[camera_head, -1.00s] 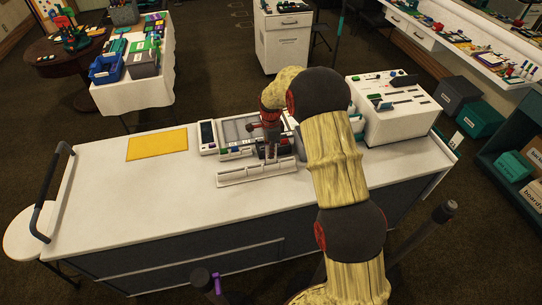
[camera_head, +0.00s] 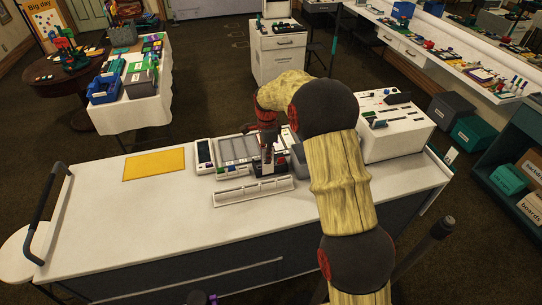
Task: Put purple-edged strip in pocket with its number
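My gripper (camera_head: 267,167) points down over the back edge of a white slotted rack (camera_head: 253,192) on the white counter. It is dark and small here, and I cannot tell whether its fingers are open or shut, or whether they hold anything. A grey tray with compartments (camera_head: 238,148) lies just behind and left of the gripper. Small coloured pieces, green, blue and red, show along the tray's front edge. I cannot pick out a purple-edged strip or read any pocket numbers at this size.
A yellow mat (camera_head: 154,164) lies on the left of the white counter (camera_head: 110,215), with clear surface around it. A white box with slots and dark knobs (camera_head: 394,130) stands at the right, beyond my arm. A dark rail (camera_head: 47,215) runs along the counter's left end.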

